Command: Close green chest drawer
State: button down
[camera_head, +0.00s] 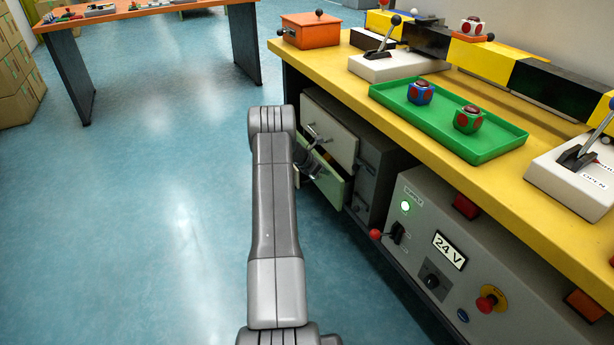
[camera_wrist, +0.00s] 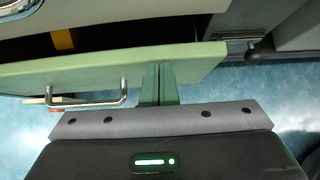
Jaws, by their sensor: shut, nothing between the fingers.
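The green chest drawer (camera_head: 335,184) stands open below a pale drawer front under the yellow workbench. In the wrist view its green front (camera_wrist: 200,62) spans the upper middle, with a metal bar handle (camera_wrist: 88,101) at left. A dark gap shows behind its top edge, with a yellow-orange item (camera_wrist: 63,40) in it. My gripper (camera_head: 312,168) is at the drawer front. In the wrist view its fingers (camera_wrist: 158,75) are shut and empty, right of the handle, over the front's face. I cannot tell whether they touch it.
The pale upper drawer (camera_head: 330,130) has its own handle. A grey control box (camera_head: 450,250) with a red-knobbed lever (camera_head: 376,234) stands to the right. The workbench (camera_head: 440,130) overhangs the drawers and holds a green tray (camera_head: 490,153). The blue floor at left is clear.

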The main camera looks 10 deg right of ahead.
jog(key=d, duration=0.2)
jog(key=w+d, duration=0.1)
jog(key=d, duration=0.1)
jog(key=shift+w+d, duration=0.1)
jog(key=shift+w, duration=0.1)
jog(key=shift+w+d, duration=0.1)
jog(key=shift+d, duration=0.05)
jog(key=shift+d+r, duration=0.15)
jog(key=shift+r, duration=0.05)
jog(key=shift+a+f, duration=0.1)
jog(key=shift+a, duration=0.35)
jog(key=s+a, duration=0.1)
jog(key=a, duration=0.2)
jog(key=p, duration=0.3)
send_near(333, 170)
jog(key=a, duration=0.1)
jog(key=a+r, duration=0.1)
jog(key=s+a, duration=0.1)
jog(key=shift+a+r, duration=0.2)
jog(key=shift+a, duration=0.1)
jog(key=shift+f, duration=0.1)
